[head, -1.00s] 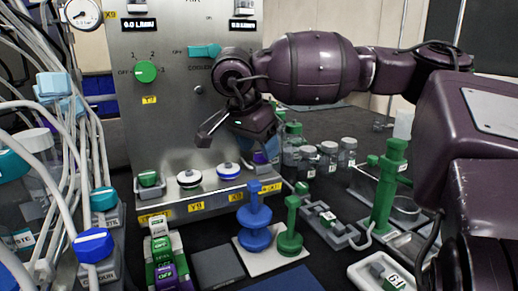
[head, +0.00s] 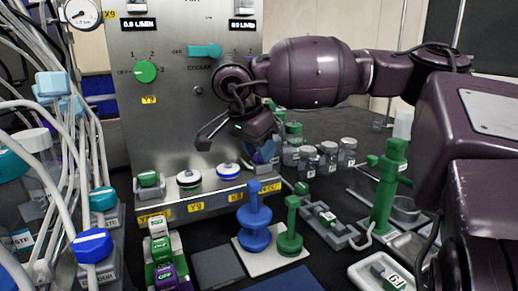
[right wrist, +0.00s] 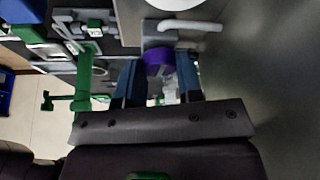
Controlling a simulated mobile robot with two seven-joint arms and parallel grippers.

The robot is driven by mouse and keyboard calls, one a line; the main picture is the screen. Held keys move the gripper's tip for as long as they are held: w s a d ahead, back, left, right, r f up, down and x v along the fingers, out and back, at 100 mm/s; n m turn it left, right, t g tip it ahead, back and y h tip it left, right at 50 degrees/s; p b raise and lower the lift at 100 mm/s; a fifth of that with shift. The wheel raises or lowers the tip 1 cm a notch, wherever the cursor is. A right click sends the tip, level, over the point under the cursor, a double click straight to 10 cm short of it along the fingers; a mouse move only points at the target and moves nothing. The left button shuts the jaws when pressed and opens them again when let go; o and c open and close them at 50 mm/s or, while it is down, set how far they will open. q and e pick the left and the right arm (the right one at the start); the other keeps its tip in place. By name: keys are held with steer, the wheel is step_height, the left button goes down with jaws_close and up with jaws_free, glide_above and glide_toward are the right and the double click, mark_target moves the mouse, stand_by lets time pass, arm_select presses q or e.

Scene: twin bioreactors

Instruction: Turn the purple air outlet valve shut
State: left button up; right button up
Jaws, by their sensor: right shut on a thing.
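The purple air outlet valve (right wrist: 158,62) shows in the right wrist view between the two blue fingers of my right gripper (right wrist: 157,75). In the head view a bit of the purple valve (head: 258,158) shows under the gripper, at the right end of the panel's lower ledge. My right gripper (head: 262,148) points down there and is shut on the valve handle. Its fingers and wrist hide most of the valve in the head view, so its turn angle is hard to read. My left gripper is not in view.
A steel panel (head: 175,110) stands behind, with a green knob (head: 145,71) and a teal knob (head: 204,51). Blue (head: 254,225) and green (head: 290,235) stands are in front. Tubes crowd the left. Small jars (head: 308,160) stand right of the gripper.

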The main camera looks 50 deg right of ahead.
steer(key=shift+m, duration=0.4)
steer(key=o, duration=0.9)
steer(key=shift+v, duration=3.8)
steer(key=shift+w+d, duration=0.1)
